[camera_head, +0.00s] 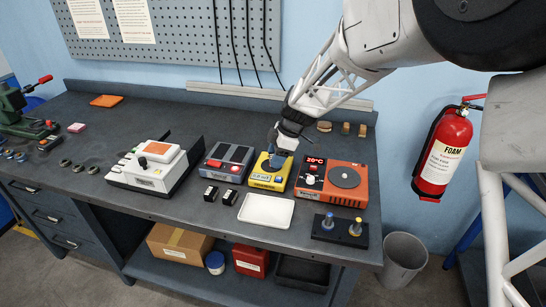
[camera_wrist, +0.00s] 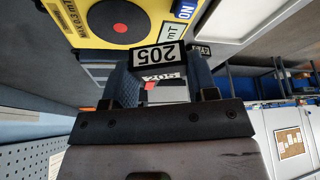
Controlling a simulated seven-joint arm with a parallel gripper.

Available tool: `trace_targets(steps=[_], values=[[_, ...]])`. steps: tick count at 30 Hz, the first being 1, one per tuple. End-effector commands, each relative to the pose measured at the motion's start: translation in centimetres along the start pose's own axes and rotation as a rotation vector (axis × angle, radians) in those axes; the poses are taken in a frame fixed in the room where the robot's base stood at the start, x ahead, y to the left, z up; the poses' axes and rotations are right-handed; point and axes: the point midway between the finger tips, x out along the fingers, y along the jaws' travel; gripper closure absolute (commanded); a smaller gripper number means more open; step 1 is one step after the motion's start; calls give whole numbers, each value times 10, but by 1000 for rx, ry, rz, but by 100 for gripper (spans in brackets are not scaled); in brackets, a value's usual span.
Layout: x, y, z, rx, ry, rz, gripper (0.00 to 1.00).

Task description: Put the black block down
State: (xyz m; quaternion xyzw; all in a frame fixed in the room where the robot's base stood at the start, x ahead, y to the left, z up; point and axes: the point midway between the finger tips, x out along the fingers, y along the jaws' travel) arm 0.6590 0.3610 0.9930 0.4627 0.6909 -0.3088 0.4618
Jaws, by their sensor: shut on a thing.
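My gripper (camera_head: 277,160) is over the yellow device (camera_head: 268,182) in the head view, with its fingertips pointing down. In the wrist view my gripper (camera_wrist: 160,68) is shut on a black block (camera_wrist: 143,55) with a white label reading 205, which sits between the two blue-grey fingers. The yellow device (camera_wrist: 85,15) lies beyond the block there, with a dark round pad and red dot on top. In the head view the fingers hide the held block, and I cannot tell whether it touches the device.
Two black blocks (camera_head: 211,193) (camera_head: 230,197) with white labels stand in front of a grey device (camera_head: 228,160). A white tray (camera_head: 266,222) lies in front of the yellow device. An orange hotplate (camera_head: 332,194) is to the right. A dark stand (camera_head: 340,236) holds two knobbed pieces.

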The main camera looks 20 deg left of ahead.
Motion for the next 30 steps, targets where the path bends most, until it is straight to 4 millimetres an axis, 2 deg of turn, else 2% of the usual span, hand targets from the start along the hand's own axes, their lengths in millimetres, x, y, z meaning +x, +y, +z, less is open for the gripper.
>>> trace_targets(steps=[3,9,23,28,30], values=[[2,16,-1,0,0,0,79],[4,32,-2,0,0,1,79],[4,35,-2,0,0,1,79],[5,43,-3,-1,0,1,79],[13,43,0,1,0,-1,79]])
